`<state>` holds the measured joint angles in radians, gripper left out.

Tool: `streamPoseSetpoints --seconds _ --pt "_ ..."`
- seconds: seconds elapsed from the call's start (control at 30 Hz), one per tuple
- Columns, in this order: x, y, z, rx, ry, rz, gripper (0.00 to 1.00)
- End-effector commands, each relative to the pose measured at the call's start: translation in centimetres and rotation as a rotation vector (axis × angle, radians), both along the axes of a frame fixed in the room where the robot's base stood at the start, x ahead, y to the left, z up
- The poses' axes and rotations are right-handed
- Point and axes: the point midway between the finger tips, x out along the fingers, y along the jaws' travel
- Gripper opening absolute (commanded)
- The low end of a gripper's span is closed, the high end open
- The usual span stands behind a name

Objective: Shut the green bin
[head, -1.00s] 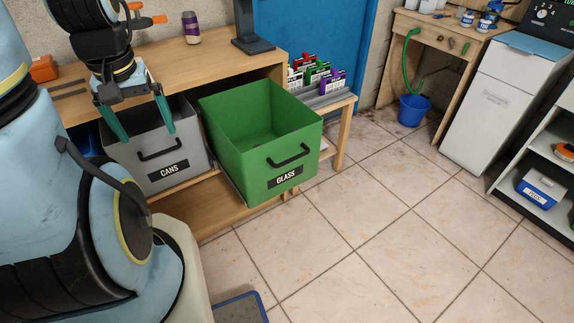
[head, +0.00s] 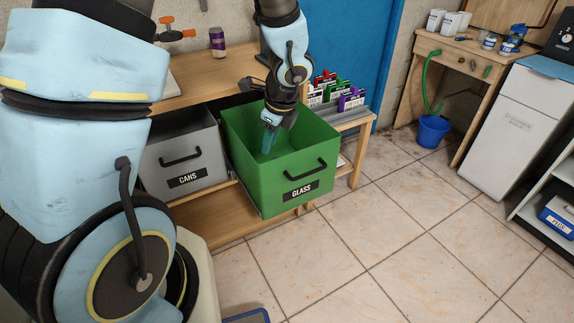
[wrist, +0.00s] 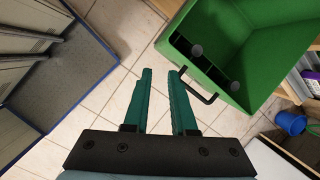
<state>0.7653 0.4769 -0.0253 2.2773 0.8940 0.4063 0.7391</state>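The green bin (head: 295,168), labelled GLASS, is pulled out of the wooden bench, its top open and its inside looking empty. Its black handle (head: 306,170) is on the front wall. In the head view my gripper (head: 268,146) points down and overlaps the bin's opening; I cannot tell its exact height. In the wrist view my gripper (wrist: 160,72) is open, with only floor tiles between its teal fingers. There the green bin (wrist: 238,42) is at upper right, and its handle (wrist: 204,92) shows close beside the right finger; contact cannot be told.
A grey bin (head: 183,157) labelled CANS sits left of the green one. A wooden shelf (head: 355,122) with coloured boxes is just right of it. A blue bucket (head: 433,131) stands further right. Tiled floor in front is clear, except a blue-edged mat or tray (head: 246,316).

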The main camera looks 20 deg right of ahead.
Motion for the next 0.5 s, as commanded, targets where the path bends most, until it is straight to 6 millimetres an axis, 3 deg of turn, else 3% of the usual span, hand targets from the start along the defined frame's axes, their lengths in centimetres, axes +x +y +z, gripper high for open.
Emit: streamPoseSetpoints --seconds 0.03,0.1,0.2,0.37,0.5 --pt "-0.7 -2.3 -1.1 0.039 0.0 -0.16 0.18" --pt "-1.3 -4.6 -2.0 0.085 -0.003 -0.34 0.1" --pt "-1.9 -6.7 -2.8 0.126 -0.009 -0.502 0.0" --pt "-2.0 -7.5 -3.8 0.145 -0.014 -0.576 0.0" --pt "-1.3 -7.3 -5.7 0.146 -0.011 -0.575 0.0"
